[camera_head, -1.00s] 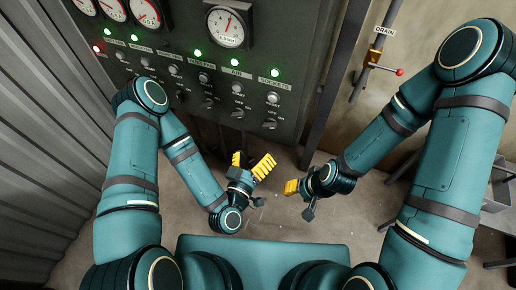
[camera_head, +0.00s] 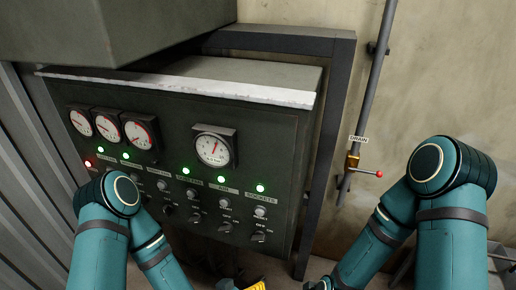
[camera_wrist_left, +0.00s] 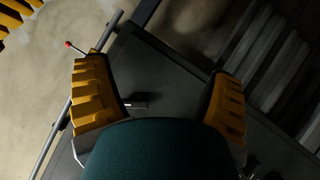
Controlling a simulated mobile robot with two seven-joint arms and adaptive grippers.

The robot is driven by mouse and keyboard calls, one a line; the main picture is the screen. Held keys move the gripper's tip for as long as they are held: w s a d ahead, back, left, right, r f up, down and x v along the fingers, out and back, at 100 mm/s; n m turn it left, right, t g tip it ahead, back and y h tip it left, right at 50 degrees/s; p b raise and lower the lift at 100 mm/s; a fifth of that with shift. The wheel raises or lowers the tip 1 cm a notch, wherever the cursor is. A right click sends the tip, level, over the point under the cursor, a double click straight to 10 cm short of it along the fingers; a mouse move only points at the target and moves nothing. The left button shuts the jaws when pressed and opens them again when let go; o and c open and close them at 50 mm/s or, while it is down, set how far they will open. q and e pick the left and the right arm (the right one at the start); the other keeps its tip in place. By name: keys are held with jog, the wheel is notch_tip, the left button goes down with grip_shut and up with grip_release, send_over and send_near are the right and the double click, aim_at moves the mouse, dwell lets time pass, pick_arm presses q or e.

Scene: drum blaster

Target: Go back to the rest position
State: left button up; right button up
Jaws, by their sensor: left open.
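My left gripper (camera_wrist_left: 160,105) shows in the left wrist view with two yellow ribbed fingers spread wide apart and nothing between them. In the head view only a bit of its yellow fingers (camera_head: 256,285) shows at the bottom edge, below the control panel. My left arm (camera_head: 104,235) is bent at the left, in front of the panel. My right arm (camera_head: 448,215) is bent at the right, and its gripper is below the frame. A yellow ribbed finger piece (camera_wrist_left: 18,12) also shows at the top left of the left wrist view.
A dark control panel (camera_head: 180,190) with gauges (camera_head: 214,147), lit green lamps and switches stands ahead. A pipe labelled DRAIN (camera_head: 373,100) with a red-tipped valve lever (camera_head: 366,172) runs down the wall at right. A corrugated wall (camera_head: 30,190) is at left.

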pick_arm(q)
jog(key=s+a+f+n+g+y, duration=0.1)
jog(key=s+a+n+g+y, duration=0.1)
jog(key=s+a+g, duration=0.4)
jog(key=shift+s+a+f+g+y, duration=0.2)
jog(key=shift+s+f+g+y, duration=0.2)
jog(key=shift+g, duration=0.8)
